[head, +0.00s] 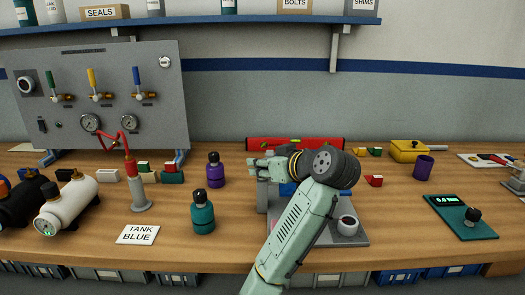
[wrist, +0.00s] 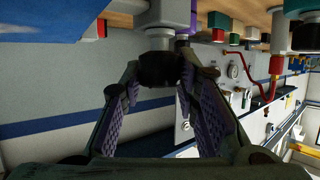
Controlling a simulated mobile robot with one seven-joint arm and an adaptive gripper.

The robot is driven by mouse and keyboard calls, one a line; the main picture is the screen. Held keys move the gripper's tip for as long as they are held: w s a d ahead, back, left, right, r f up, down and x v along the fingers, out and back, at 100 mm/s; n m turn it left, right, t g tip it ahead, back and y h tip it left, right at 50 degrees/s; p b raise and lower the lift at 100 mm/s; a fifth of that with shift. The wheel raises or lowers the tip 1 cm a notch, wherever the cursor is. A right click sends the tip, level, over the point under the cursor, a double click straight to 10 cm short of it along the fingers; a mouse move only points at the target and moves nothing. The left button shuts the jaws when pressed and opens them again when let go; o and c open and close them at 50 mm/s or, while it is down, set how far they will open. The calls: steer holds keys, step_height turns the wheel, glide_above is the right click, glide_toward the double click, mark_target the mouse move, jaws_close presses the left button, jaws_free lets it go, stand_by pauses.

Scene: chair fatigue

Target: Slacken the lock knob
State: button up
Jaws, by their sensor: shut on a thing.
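A dark round knob (wrist: 157,70), which I take for the lock knob, sits at the end of a light grey cylindrical part in the wrist view. My gripper (wrist: 160,86) has its ribbed purple-grey fingers on both sides of the knob and is shut on it. In the head view my gripper (head: 260,165) reaches left, level with the top of a grey fixture. The fixture's grey base plate (head: 350,238) lies on the bench. My arm and wrist cover much of the fixture, and the knob cannot be made out there.
A teal bottle (head: 203,215) and a purple bottle (head: 214,170) stand left of my gripper. A red level (head: 295,143) lies behind. A gauge panel (head: 105,95) stands back left; a teal meter (head: 461,215) lies right.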

steer(key=shift+n+g+y+p, duration=0.5)
steer(key=shift+n+g+y, duration=0.1)
steer(key=shift+n+y, duration=0.2)
steer(key=o, duration=1.2)
steer(key=shift+c, duration=0.2)
steer(key=v, duration=1.2)
steer(key=shift+w, duration=0.1)
